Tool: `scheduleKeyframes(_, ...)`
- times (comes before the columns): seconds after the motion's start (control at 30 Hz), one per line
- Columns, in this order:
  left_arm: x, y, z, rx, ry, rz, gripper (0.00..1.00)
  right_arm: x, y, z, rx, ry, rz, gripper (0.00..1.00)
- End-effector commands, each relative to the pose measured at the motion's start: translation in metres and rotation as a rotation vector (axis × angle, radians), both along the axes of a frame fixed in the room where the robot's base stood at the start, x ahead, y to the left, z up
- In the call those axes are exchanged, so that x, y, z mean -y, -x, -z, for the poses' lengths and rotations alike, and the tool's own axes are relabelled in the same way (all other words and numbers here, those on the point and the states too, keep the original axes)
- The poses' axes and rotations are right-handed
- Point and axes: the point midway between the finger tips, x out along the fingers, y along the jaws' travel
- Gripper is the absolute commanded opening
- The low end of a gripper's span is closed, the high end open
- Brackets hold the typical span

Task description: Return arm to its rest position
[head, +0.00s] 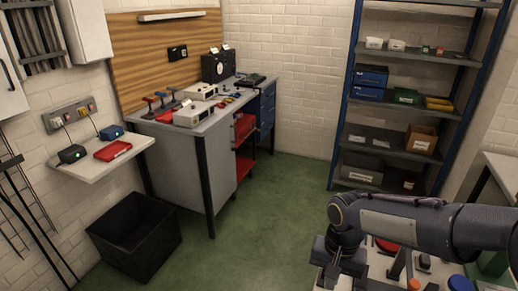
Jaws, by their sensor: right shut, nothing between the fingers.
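My right arm (420,222) reaches in from the right in the head view, its forearm roughly level over a bench at the lower right. My right gripper (336,270) hangs at the arm's end, pointing down near the bench's left edge. It is shut and empty. Its tips are close to the bottom of the picture, and I cannot tell their height above the bench. My left gripper and arm are out of view. I cannot make out a sealed cylinder.
The bench under my arm holds a red round item (386,246), an orange cap (413,284) and a blue item (460,283). A shelf rack (340,125) stands behind. A workbench (178,160) and black bin (135,238) are left. Green floor (265,215) between is clear.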

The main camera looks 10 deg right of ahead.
Motion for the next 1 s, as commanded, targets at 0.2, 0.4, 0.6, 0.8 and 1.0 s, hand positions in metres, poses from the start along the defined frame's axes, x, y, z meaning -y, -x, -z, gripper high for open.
scheduleKeyframes(0.2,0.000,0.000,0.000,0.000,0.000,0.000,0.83,0.003,0.036,-0.033,0.149,-0.108,-0.077,0.00)
scheduleKeyframes(0.4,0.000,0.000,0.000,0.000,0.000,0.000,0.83,-0.005,0.088,-0.059,0.389,-0.196,-0.215,0.00)
scheduleKeyframes(0.6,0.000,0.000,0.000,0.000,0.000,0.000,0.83,-0.016,0.119,-0.065,0.573,-0.203,-0.321,0.00)
scheduleKeyframes(0.8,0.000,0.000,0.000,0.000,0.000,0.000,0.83,-0.020,0.127,-0.065,0.635,-0.196,-0.359,0.00)
scheduleKeyframes(1.0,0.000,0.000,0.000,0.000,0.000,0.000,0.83,-0.020,0.127,-0.065,0.635,-0.196,-0.359,0.00)
